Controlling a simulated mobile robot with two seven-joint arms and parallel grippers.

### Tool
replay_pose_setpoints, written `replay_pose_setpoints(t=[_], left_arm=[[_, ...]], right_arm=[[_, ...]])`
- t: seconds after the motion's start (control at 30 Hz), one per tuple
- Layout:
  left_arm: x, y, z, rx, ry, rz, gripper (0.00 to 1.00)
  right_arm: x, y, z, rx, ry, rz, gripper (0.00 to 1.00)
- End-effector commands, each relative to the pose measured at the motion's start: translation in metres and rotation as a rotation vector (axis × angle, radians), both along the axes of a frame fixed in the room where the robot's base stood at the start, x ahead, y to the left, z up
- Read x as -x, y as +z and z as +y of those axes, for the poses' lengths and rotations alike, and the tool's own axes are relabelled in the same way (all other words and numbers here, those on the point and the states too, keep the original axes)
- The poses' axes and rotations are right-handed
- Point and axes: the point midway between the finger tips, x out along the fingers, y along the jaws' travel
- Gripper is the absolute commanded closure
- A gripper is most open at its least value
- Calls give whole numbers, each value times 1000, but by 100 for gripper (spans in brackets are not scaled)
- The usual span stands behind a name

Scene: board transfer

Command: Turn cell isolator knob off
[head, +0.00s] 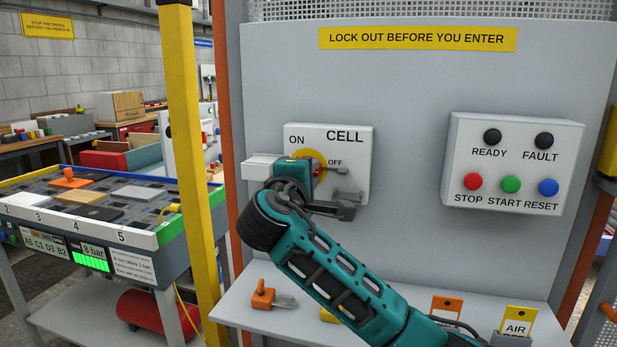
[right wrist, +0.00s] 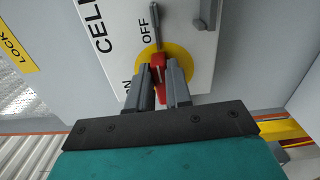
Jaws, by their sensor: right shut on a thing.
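The cell isolator box (head: 355,140) is on the grey panel, marked CELL, ON and OFF. Its red knob (right wrist: 158,72) sits on a yellow disc (right wrist: 185,58); the disc shows only partly in the head view. My right gripper (right wrist: 159,88) is shut on the red knob, one finger on each side. In the right wrist view the knob's long side runs up the picture, roughly toward the OFF side and the metal hasp (right wrist: 155,22). In the head view my right gripper (head: 318,172) hides most of the knob. My left gripper is not in view.
A button box (head: 515,130) is at the right of the panel. A shelf (head: 240,312) below holds an orange padlock (head: 263,296) and tags, including a yellow AIR tag (head: 518,321). A yellow post (head: 183,120) and a cart (head: 140,238) stand at the left.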

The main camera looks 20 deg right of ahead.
Motion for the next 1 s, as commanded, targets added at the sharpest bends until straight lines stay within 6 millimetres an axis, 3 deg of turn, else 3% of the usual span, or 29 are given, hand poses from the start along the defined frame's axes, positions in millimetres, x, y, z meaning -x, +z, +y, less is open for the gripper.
replay_pose_setpoints(t=[0.67, 0.7, 1.0], left_arm=[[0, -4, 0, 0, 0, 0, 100], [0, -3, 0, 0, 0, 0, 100], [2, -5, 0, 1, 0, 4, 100]], right_arm=[[0, -3, 1, -57, 2, -34, 100], [0, -3, 1, -57, 2, -34, 80], [0, -2, 1, -55, 1, -35, 55]])
